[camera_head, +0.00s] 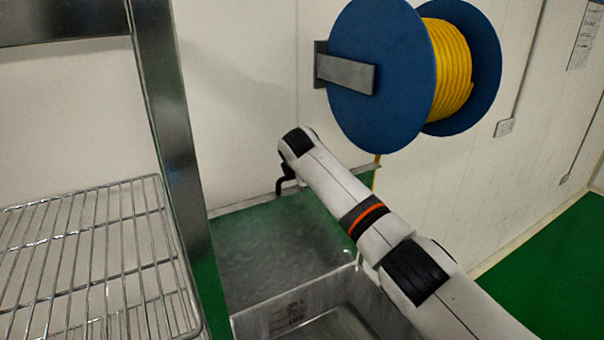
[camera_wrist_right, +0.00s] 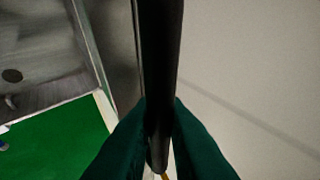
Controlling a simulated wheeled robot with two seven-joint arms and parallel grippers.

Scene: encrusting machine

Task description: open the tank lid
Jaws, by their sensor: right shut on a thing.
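A metal plate, which looks like the tank lid (camera_head: 262,262), stretches behind the open metal tank (camera_head: 283,320) in the head view. Its face reflects green, and I cannot tell its exact tilt. My right arm reaches over the tank from the lower right. My right gripper (camera_head: 286,186) is at the plate's far edge, mostly hidden by its own wrist. In the right wrist view, its two dark green fingers (camera_wrist_right: 160,108) are shut on a dark bar-like edge (camera_wrist_right: 160,50), apparently the lid's. My left gripper is not in view.
A blue reel (camera_head: 375,60) of yellow hose hangs on the wall above my right arm. A wire rack (camera_head: 95,255) and a metal post (camera_head: 163,100) stand at the left. Green floor (camera_head: 545,270) is clear at the right.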

